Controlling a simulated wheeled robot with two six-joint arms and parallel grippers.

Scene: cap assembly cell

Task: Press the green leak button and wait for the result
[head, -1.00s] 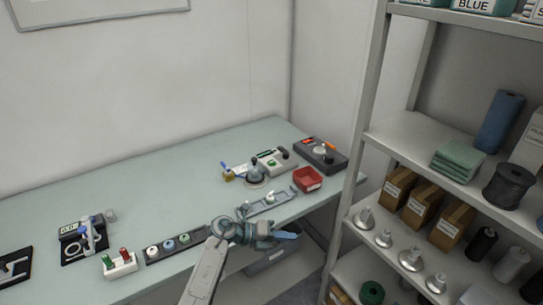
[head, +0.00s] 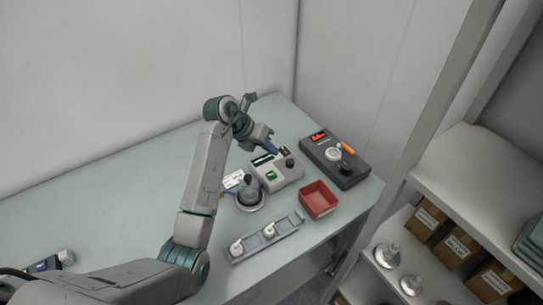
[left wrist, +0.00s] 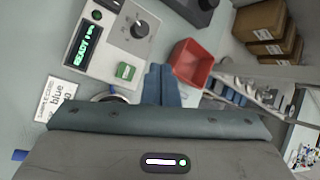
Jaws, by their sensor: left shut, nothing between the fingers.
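The light grey tester box (head: 285,179) stands on the table with a green button (head: 271,175), a dark knob and a display with green characters (head: 263,159). In the left wrist view the green button (left wrist: 125,71) is clear, and the display (left wrist: 85,42) begins with READY. My left gripper (head: 273,149) is shut and empty, above the tester near its display and knob. In the left wrist view its blue fingers (left wrist: 160,82) are together, to the right of the button, apparently apart from it. My right gripper is in no view.
A dark device (head: 335,163) with a red display stands right of the tester. A shelf rack (head: 440,150) bounds the right.

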